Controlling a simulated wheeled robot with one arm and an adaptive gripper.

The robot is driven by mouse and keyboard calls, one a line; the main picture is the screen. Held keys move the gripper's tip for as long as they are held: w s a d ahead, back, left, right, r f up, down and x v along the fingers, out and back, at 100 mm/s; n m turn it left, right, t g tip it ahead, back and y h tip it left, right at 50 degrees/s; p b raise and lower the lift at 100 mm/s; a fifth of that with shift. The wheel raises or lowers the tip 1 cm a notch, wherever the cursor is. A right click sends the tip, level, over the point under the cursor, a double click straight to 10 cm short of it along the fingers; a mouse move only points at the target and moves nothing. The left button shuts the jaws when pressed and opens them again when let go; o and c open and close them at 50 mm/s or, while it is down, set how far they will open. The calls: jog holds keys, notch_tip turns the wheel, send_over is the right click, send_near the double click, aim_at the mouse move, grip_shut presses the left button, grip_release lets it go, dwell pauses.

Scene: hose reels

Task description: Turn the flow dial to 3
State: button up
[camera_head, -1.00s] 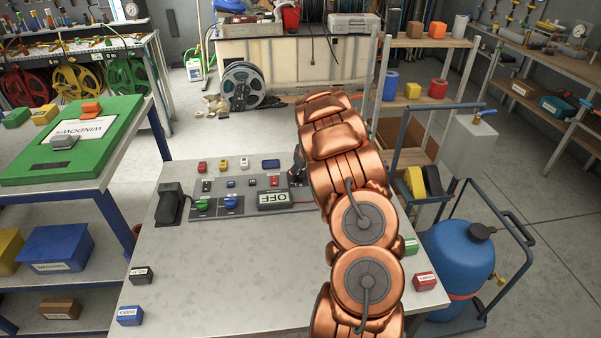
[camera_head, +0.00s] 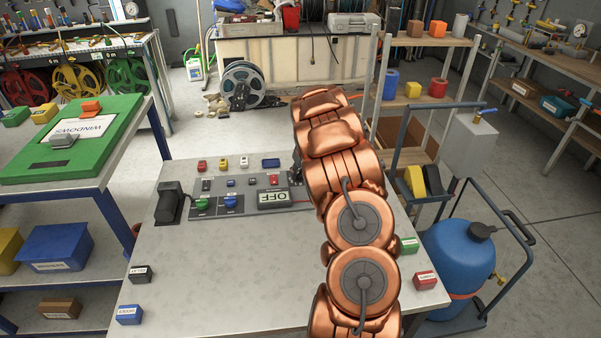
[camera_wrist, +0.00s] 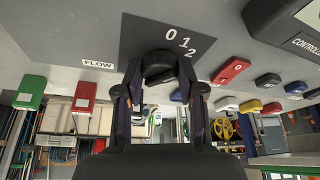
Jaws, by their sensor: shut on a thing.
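The flow dial (camera_wrist: 158,62) is a dark round knob on a dark grey plate in the wrist view. White numbers 0, 1 and 2 show to its upper right; a 3 is not visible. A white FLOW label (camera_wrist: 97,64) is to the left of the plate. My gripper (camera_wrist: 160,88) has its two fingers on either side of the dial, shut on it. The fingers and palm hide part of the dial, and its pointer cannot be made out. In the head view my copper arm hides the dial and most of the gripper.
The grey control panel (camera_head: 243,203) carries green and blue knobs, an OFF display (camera_head: 273,198) and small coloured blocks. Labelled blocks sit along the table edges. The table's front (camera_head: 230,280) is clear.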

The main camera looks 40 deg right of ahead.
jog(key=m+h, duration=0.1)
jog(key=m, duration=0.2)
jog(key=shift+a, duration=0.1)
jog(key=shift+f+m+g+h+b, duration=0.15)
jog(key=shift+m+g+h+b, duration=0.35)
jog(key=shift+m, duration=0.6)
jog(key=m+g+b, duration=0.1)
jog(key=m+b, duration=0.2)
jog(key=b, duration=0.1)
jog(key=shift+w+f+m+h, duration=0.1)
jog(key=shift+w+m+h, duration=0.05)
jog(key=shift+m+h, duration=0.2)
jog(key=m+b, duration=0.1)
jog(key=b, duration=0.2)
jog(key=shift+m+g, duration=0.3)
jog(key=shift+m, duration=0.05)
jog(key=shift+r, duration=0.2)
jog(key=o, duration=1.1)
jog(key=shift+o, duration=0.2)
jog(key=shift+a, duration=0.1)
